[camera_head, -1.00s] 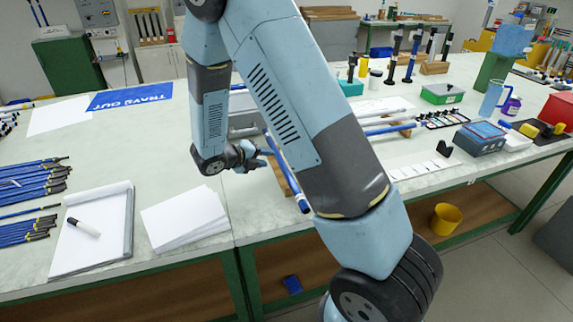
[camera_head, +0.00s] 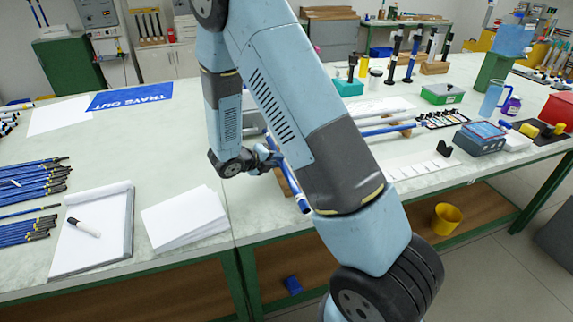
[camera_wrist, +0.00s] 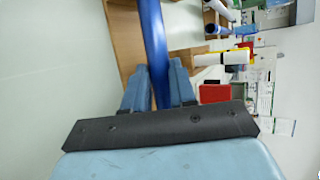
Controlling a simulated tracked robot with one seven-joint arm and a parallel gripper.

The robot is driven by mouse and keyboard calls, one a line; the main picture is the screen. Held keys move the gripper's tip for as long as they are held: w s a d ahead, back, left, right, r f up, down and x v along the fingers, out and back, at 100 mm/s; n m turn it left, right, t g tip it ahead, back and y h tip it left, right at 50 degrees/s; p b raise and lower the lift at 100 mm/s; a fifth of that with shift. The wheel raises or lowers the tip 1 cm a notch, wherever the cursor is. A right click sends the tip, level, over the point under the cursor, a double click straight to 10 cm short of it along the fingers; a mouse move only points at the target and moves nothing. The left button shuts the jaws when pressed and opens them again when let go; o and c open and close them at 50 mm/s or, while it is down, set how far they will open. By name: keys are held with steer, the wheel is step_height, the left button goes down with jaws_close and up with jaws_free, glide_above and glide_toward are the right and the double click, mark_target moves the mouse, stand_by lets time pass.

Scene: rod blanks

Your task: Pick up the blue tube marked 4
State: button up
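A blue tube (camera_head: 296,186) with a white band near its front end lies over a wooden support (camera_head: 283,181) at the front edge of the bench, partly hidden behind my arm. No number on it is readable. My gripper (camera_head: 270,157) is at the tube's left side. In the wrist view the blue tube (camera_wrist: 153,35) runs down between the two spread fingers of my gripper (camera_wrist: 160,70). The fingers look open, with narrow gaps beside the tube. Contact cannot be made out.
More blue-and-white tubes (camera_head: 388,129) lie on the bench right of my arm. Bundles of blue rods (camera_head: 30,184) lie at the far left. A notepad (camera_head: 95,225) and white papers (camera_head: 185,218) lie in front. The bench between them and the blue sign (camera_head: 131,96) is largely clear.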

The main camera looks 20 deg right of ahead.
steer(key=shift+f, duration=0.1)
jaws_close()
